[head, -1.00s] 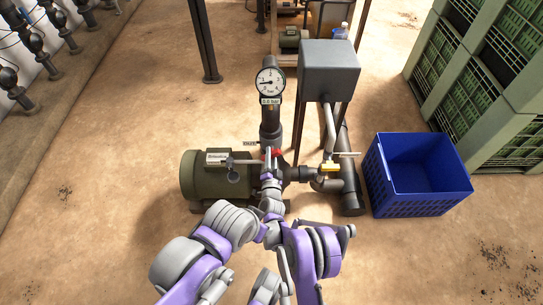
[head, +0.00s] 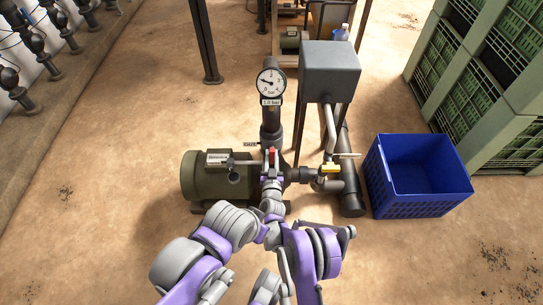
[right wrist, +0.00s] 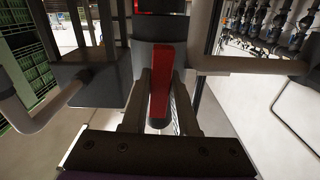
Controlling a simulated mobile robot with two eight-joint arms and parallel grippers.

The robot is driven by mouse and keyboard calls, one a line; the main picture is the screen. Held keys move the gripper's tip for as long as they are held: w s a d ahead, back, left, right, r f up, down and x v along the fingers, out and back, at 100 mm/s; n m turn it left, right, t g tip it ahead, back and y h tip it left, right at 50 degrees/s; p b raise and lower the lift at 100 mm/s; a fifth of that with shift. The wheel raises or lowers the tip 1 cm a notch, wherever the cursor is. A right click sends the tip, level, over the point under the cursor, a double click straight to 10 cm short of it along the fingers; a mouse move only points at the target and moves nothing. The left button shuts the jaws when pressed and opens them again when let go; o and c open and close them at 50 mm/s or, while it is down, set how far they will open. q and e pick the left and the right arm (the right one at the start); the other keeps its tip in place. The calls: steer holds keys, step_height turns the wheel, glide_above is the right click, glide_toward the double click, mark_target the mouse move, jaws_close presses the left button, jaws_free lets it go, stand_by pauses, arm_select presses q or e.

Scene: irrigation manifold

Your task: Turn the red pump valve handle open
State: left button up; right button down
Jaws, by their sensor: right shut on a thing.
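The red pump valve handle (head: 272,150) is at the foot of the dark vertical pipe (head: 271,120), right of the green pump motor (head: 205,183). It shows as a short upright red bar, roughly in line with the pipe. My right gripper (head: 271,163) is shut on it and hides its lower part. In the right wrist view the red handle (right wrist: 161,85) stands lengthwise between the two fingers of my right gripper (right wrist: 162,95). The pressure gauge (head: 270,83) above has a label that seems to read 1.0 bar. My left gripper is not seen.
A blue crate (head: 418,196) is further right, beside stacked green crates (head: 497,100). The floor left of the motor is clear.

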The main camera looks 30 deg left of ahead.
steer(key=shift+n, duration=0.5)
steer(key=c, duration=0.7)
jaws_free()
steer(key=p+v, duration=0.1)
steer(key=v, duration=1)
steer(key=shift+w, duration=0.1)
